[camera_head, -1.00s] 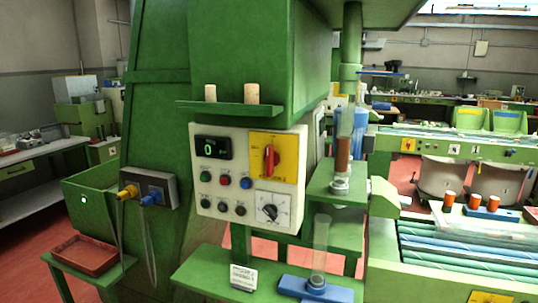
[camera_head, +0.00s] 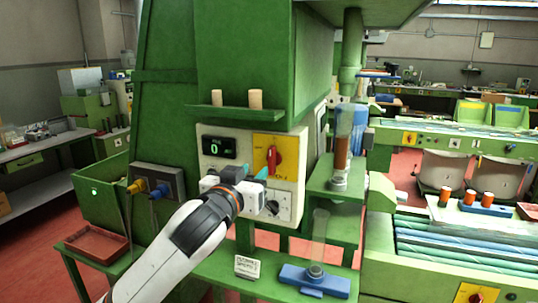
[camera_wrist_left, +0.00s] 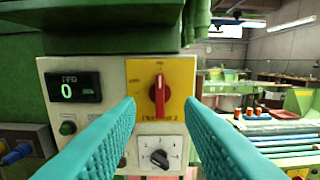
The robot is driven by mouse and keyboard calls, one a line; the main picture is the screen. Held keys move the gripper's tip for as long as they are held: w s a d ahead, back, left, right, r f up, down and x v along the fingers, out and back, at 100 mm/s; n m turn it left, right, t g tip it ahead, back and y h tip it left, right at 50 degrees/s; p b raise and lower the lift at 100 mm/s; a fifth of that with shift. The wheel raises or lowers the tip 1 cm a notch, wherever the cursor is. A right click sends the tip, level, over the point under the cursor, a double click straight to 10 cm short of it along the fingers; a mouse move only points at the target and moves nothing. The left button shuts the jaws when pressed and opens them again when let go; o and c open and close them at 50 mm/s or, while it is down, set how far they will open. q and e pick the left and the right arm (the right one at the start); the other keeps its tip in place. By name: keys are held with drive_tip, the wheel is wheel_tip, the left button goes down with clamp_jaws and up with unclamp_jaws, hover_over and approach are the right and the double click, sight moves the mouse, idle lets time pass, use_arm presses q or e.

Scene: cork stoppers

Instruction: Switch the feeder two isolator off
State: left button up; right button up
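The isolator is a red rotary handle (camera_head: 271,160) on a yellow plate (camera_head: 287,149), set in the upper right of a pale control panel (camera_head: 208,134). In the left wrist view the red handle (camera_wrist_left: 159,96) stands upright, and the text below it is partly legible, ending in 2. My left gripper (camera_head: 262,184) is in front of the panel, just below the handle in the head view. In the left wrist view its teal fingers (camera_wrist_left: 160,112) are spread apart with nothing between them, one on each side of the handle and short of it. My right gripper is not in view.
A black-and-white dial (camera_wrist_left: 160,153) sits below the yellow plate. A display (camera_head: 216,148) reads 0. A green shelf (camera_head: 235,113) with two corks juts out above the panel. A clear tube (camera_head: 341,150) stands right of it. Yellow and blue connectors (camera_head: 150,188) are at left.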

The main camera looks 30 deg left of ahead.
sight(270, 156)
use_arm(q)
drive_tip(key=p+x, duration=0.2)
drive_tip(key=x, duration=0.7)
drive_tip(key=shift+w, duration=0.2)
drive_tip(key=shift+w+a, duration=0.1)
drive_tip(key=shift+w, duration=0.5)
drive_tip(key=shift+f, duration=0.1)
clamp_jaws()
